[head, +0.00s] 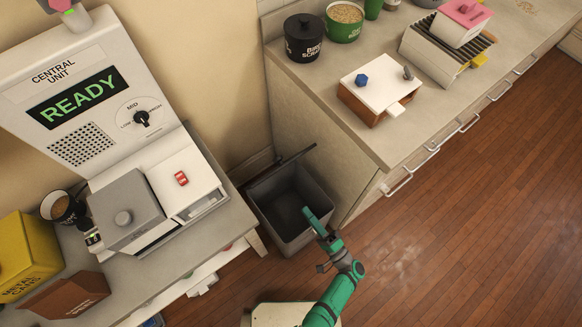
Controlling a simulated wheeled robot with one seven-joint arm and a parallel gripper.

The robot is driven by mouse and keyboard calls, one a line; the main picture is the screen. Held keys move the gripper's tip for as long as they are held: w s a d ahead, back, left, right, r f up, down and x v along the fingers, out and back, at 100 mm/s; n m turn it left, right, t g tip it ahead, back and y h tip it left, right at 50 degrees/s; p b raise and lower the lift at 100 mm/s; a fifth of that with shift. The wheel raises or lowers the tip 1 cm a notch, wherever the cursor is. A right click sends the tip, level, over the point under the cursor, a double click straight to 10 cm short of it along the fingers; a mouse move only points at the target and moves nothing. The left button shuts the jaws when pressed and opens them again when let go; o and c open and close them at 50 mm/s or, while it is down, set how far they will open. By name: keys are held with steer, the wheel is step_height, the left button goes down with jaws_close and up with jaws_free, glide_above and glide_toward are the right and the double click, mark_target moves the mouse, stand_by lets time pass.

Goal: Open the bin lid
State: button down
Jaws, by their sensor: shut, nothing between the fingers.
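The grey bin (312,235) stands on the floor between the two counters. Its dark interior shows from above. Its lid (296,157) shows as a thin dark strip, raised nearly edge-on along the bin's far side, by the wall. My gripper (307,211) is at the end of my green arm, over the near right part of the bin's opening, apart from the lid. Its fingers look shut and hold nothing. I cannot tell whether it touches the bin's rim.
The right counter (350,140), with a white-topped wooden box (375,88) and a black pot (304,38), borders the bin. The left table (222,228) bears the central unit (90,95). Open wooden floor (470,215) lies at right.

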steer(key=w+a+r, duration=0.3)
steer(key=w+r, duration=0.1)
steer(key=w, duration=0.2)
steer(key=w+a+r+t, duration=0.1)
steer(key=w+a+r, duration=0.2)
steer(key=w, duration=0.3)
steer(key=shift+r+t, duration=0.3)
steer(key=shift+r, duration=0.25)
steer(key=shift+a, duration=0.1)
